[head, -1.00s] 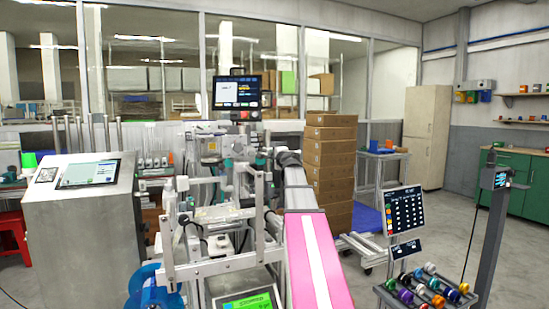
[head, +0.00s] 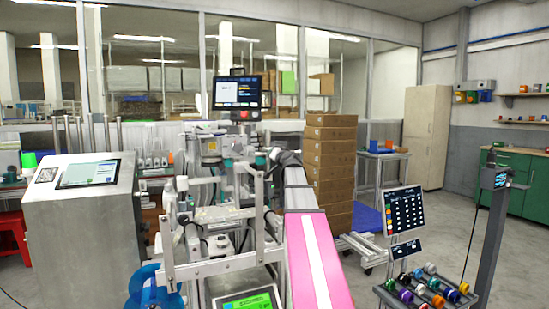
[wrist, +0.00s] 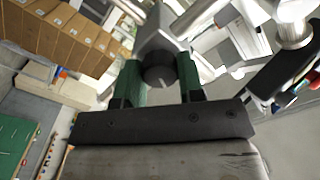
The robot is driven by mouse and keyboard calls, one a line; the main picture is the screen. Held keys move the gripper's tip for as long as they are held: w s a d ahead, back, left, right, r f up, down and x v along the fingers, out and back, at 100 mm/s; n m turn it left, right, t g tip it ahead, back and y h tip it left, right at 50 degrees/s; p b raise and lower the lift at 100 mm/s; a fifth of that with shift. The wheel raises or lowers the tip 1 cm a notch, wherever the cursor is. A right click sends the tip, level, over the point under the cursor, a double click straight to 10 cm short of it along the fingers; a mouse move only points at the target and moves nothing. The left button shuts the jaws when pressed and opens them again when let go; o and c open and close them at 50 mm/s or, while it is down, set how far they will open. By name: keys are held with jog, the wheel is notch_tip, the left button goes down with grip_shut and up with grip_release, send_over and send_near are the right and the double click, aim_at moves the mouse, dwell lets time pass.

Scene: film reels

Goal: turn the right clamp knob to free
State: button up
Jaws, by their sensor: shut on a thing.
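In the wrist view my gripper (wrist: 160,82) has two green finger pads, one on each side of a dark round knob (wrist: 158,70). It is shut on this knob. A short pale line shows on the knob's face, and a grey metal clamp body (wrist: 158,38) lies just behind it. In the head view the machine with its metal frame (head: 215,268) stands in the middle. The knob and my gripper are too small and cluttered there to make out surely.
At the right are a dark screen (head: 403,211) and a rack of coloured reels (head: 430,287). A grey cabinet (head: 80,225) stands at the left.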

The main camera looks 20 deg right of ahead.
jog(key=n, duration=0.4)
jog(key=shift+n, duration=0.4)
jog(key=shift+s+f, duration=0.1)
dwell(0.3)
jog(key=o, duration=0.9)
jog(key=s, duration=1)
jog(key=shift+s+d, duration=0.2)
jog(key=shift+s, duration=0.15)
